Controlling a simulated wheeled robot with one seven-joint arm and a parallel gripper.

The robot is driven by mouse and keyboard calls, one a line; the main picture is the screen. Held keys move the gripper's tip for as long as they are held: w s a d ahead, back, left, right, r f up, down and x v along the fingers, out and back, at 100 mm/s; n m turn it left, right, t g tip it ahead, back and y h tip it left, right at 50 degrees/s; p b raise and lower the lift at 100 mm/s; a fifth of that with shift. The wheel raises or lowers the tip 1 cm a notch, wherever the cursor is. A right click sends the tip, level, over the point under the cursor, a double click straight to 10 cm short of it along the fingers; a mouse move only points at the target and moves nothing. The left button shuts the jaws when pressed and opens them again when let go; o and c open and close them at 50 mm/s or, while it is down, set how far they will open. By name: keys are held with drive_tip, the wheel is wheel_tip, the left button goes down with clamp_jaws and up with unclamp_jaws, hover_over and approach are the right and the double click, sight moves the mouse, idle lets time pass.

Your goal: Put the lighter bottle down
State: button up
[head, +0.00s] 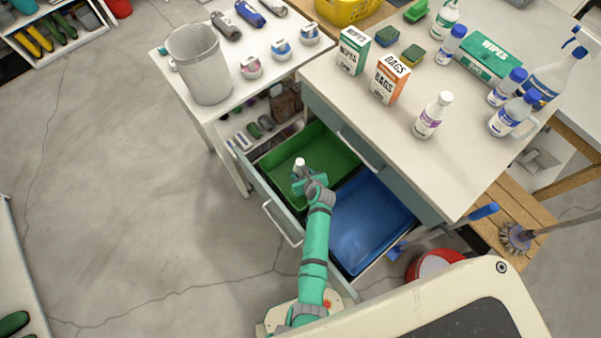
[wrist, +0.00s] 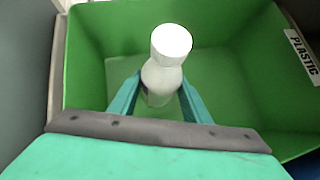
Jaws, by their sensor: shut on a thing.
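My gripper (head: 311,183) is over the green bin (head: 335,148) in the open drawer. It is shut on a white bottle (wrist: 165,75), whose fingers show on either side of it in the wrist view. The bottle is upright, cap toward the wrist camera, and its white top also shows in the head view (head: 299,163). The green bin (wrist: 85,55) surrounds it in the wrist view and looks otherwise empty. I cannot tell whether the bottle touches the bin floor. The bin wears a "PLASTIC" label (wrist: 303,50).
A blue bin (head: 372,225) sits beside the green one in the drawer. A grey waste bin (head: 199,65) stands on the left table. Open floor lies left.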

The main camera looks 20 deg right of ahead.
drive_tip(key=shift+f, duration=0.15)
drive_tip(key=shift+s+d+f, duration=0.25)
drive_tip(key=shift+d+f, duration=0.05)
drive_tip(key=shift+f, duration=0.15)
drive_tip(key=o, duration=1.1)
drive_tip(key=shift+a, duration=0.15)
drive_tip(key=shift+w+r, duration=0.1)
drive_tip(key=shift+r, duration=0.4)
drive_tip(key=v, duration=1.2)
